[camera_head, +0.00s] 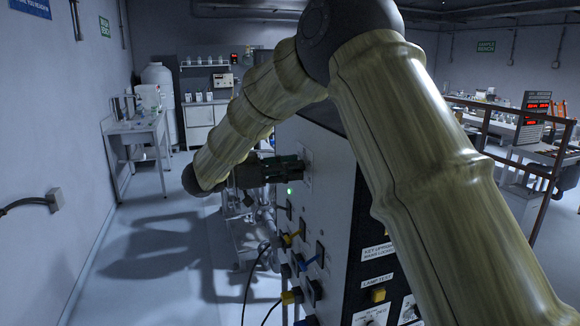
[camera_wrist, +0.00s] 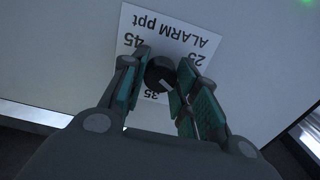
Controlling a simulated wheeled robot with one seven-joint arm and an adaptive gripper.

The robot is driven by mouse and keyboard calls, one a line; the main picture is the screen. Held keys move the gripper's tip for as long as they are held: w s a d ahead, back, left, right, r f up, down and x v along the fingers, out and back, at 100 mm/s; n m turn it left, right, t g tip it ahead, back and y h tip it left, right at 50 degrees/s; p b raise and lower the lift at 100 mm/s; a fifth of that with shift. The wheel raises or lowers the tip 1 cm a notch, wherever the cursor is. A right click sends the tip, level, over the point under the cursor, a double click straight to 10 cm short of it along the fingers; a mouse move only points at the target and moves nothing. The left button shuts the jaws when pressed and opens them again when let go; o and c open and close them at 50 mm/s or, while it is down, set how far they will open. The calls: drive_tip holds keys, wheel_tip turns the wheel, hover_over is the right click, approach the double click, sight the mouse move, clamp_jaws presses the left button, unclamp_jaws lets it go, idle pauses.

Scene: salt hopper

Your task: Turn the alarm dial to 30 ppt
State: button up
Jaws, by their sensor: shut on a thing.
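The alarm dial (camera_wrist: 160,72) is a small dark round knob on a white plate (camera_wrist: 178,27) marked "ALARM ppt", which appears upside down in the wrist view. The numbers 45, 25 and 35 show around it; other marks are hidden by the fingers. A pale line on the knob points down and slightly right, on the side between 35 and 25; its exact reading is unclear. My gripper (camera_wrist: 162,73) is shut on the dial, with a teal-padded finger on each side. In the head view, my gripper (camera_head: 283,168) reaches the plate (camera_head: 306,170) on the cabinet's side panel.
The cabinet panel (camera_head: 330,222) carries a green lamp (camera_head: 290,191), blue and yellow plugs with hanging cables, and a yellow lamp-test button (camera_head: 378,295). Pipework stands low behind my gripper. A table (camera_head: 137,124) stands at the left wall, with open floor (camera_head: 150,265) before it.

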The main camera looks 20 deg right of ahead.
drive_tip(key=o, duration=1)
drive_tip(key=a, duration=1.2)
drive_tip(key=shift+s, duration=0.2)
